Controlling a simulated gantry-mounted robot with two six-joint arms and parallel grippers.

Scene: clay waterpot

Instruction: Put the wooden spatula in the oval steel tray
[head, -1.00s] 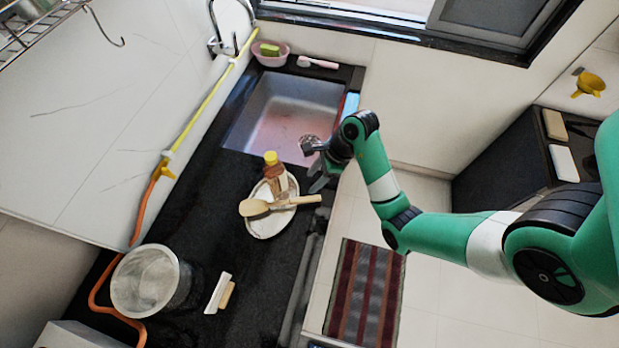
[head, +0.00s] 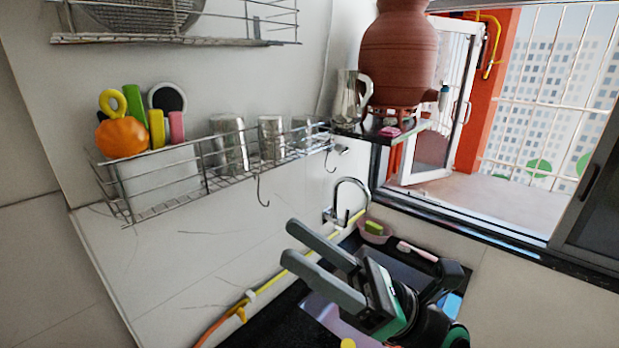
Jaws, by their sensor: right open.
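My right gripper (head: 289,243) is large in the lower middle of the head view. Its two grey fingers point up and left, spread apart with nothing between them. It is raised in front of the sink corner and the wall. The wooden spatula and the oval steel tray are both out of view, below the picture's lower edge. My left gripper is not in view.
A wire rack (head: 215,170) with steel cups and an orange pot (head: 122,137) hangs on the wall. A clay waterpot (head: 398,55) and steel jug (head: 350,100) stand on a corner shelf. A faucet (head: 347,203) and pink bowl (head: 374,231) are behind the gripper.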

